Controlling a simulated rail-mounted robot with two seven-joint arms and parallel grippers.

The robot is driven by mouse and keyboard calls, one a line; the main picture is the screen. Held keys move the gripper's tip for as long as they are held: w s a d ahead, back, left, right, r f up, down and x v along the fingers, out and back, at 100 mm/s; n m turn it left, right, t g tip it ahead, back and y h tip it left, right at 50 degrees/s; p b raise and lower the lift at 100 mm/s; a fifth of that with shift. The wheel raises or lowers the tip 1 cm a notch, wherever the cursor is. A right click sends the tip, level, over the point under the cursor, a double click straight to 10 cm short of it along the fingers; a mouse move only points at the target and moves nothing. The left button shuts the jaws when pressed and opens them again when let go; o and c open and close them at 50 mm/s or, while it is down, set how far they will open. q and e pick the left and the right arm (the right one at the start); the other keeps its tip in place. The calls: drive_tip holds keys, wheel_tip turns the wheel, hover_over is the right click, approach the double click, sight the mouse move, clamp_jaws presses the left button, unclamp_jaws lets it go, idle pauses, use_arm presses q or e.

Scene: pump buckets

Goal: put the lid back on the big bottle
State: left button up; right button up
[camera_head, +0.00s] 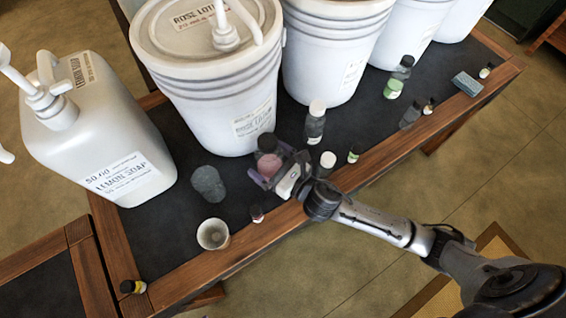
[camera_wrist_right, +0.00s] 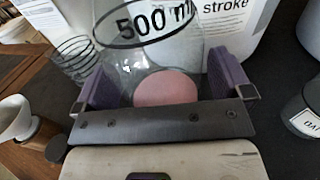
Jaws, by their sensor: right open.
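A clear bottle marked 500 ml (camera_wrist_right: 150,60), with pink contents at its base, stands at the front of the big white bucket; it also shows in the head view (camera_head: 268,164). Its top looks dark from above, and I cannot tell whether that is a lid or an open mouth. My right gripper (camera_head: 272,178) is around the bottle's lower part, one purple finger on each side. In the right wrist view (camera_wrist_right: 165,90) the jaws are open, with gaps beside the glass. I cannot make out a loose lid. My left gripper is out of view.
A grey clear glass (camera_head: 208,183), a pale cup (camera_head: 213,234) and a small dark bottle (camera_head: 257,214) stand to the left. The bucket (camera_head: 200,90) and lemon soap jug (camera_head: 100,140) block the back.

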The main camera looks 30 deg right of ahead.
drive_tip(key=shift+r, duration=0.2)
drive_tip(key=v, duration=1.2)
idle(0.4)
